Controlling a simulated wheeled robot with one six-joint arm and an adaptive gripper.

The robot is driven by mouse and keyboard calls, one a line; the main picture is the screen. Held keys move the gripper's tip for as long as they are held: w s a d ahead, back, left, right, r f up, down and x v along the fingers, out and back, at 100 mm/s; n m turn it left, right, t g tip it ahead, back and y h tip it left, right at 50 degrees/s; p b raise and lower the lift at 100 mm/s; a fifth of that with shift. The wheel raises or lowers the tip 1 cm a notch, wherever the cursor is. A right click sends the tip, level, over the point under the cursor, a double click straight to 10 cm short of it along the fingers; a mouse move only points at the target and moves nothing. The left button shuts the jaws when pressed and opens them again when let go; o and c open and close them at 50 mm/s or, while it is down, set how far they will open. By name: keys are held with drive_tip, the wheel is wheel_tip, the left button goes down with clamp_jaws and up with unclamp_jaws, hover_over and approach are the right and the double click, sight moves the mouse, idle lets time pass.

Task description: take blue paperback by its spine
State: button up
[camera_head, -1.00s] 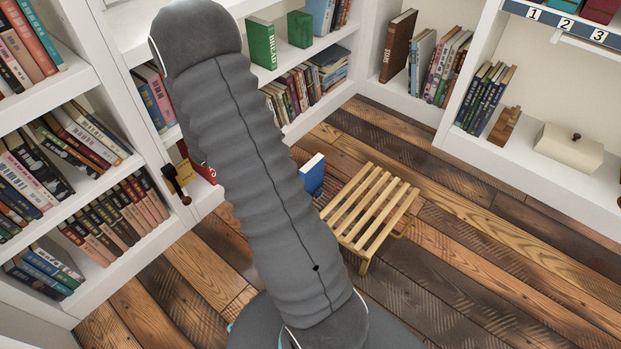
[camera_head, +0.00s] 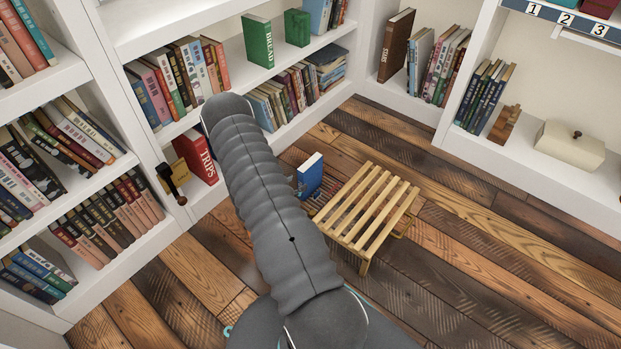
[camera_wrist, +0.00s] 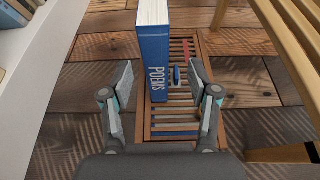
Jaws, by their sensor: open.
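The blue paperback (camera_head: 310,176) stands upright on the floor area left of the slatted wooden stool in the head view. In the wrist view the blue paperback (camera_wrist: 154,55) shows its blue spine with the white word POEMS and its pale page edges on top. My gripper (camera_wrist: 162,82) is open in the wrist view, its two fingers apart with the spine's lower part between and beyond them. I cannot tell how far the fingers are from the spine.
The slatted stool (camera_head: 372,205) stands close to the right of the book. A slatted wooden rack (camera_wrist: 186,127) lies under the book. White shelves (camera_head: 285,140) with books rise at the left and behind. Plank floor (camera_head: 480,245) is clear at the right.

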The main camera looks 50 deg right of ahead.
sight(308, 175)
drive_tip(key=shift+w+b+x, duration=0.15)
drive_tip(key=shift+b+x, duration=0.05)
drive_tip(key=shift+x, duration=1.95)
drive_tip(key=shift+w+b+x, duration=0.1)
drive_tip(key=shift+b+x, duration=0.05)
drive_tip(key=shift+x, duration=2.05)
drive_tip(key=shift+a, duration=0.1)
clamp_jaws()
